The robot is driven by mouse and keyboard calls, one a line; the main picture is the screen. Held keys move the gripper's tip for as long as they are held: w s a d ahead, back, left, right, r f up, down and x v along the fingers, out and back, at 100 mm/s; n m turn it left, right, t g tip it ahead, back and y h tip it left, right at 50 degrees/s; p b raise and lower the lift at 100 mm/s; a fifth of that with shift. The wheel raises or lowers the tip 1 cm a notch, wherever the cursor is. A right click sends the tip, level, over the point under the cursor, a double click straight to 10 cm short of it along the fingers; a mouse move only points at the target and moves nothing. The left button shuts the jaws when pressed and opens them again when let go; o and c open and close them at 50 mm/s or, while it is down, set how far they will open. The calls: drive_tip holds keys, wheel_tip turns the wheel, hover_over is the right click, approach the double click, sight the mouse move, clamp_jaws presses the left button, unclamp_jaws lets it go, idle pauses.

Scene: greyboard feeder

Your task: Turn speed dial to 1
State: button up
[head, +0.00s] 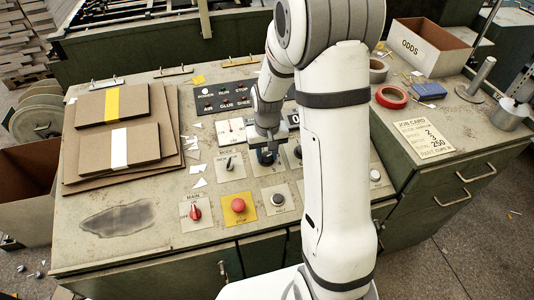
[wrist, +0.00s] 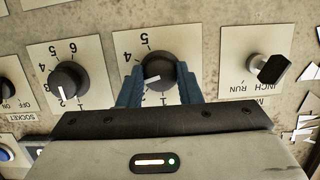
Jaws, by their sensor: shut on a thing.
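My gripper (wrist: 158,78) is shut on a black round dial (wrist: 158,66) in the wrist view, with one blue finger on each side of it. The dial sits on a cream plate with a number scale; 4, 5 and 1 show, and other figures are behind the fingers. Its white mark points left and slightly down, toward the left finger, between the visible 4 and 1. The dial's name is hidden. In the head view my gripper (head: 267,155) is down at the panel, and the arm partly covers this spot.
A similar numbered dial (wrist: 68,80) is close on the left in the wrist view, its mark near 2. A black INCH/RUN selector (wrist: 270,67) is on the right. In the head view a red stop button (head: 238,205) and a red main switch (head: 195,212) are nearer the front.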

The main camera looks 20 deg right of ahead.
drive_tip(key=n+h+b, duration=0.1)
drive_tip(key=n, duration=0.2)
drive_tip(key=shift+n, duration=0.4)
drive_tip(key=n+b, duration=0.1)
drive_tip(key=n, duration=0.2)
drive_tip(key=shift+a+n+t+h, duration=0.1)
drive_tip(key=shift+n+t+h, duration=0.2)
drive_tip(key=shift+h, duration=0.1)
drive_tip(key=n, duration=0.3)
drive_tip(key=shift+n+t+h+b, duration=0.3)
drive_tip(key=shift+b, duration=0.1)
drive_tip(key=shift+n+t, duration=0.4)
drive_tip(key=shift+n, duration=1.4)
drive_tip(key=o, duration=1)
drive_tip(key=shift+c, duration=0.2)
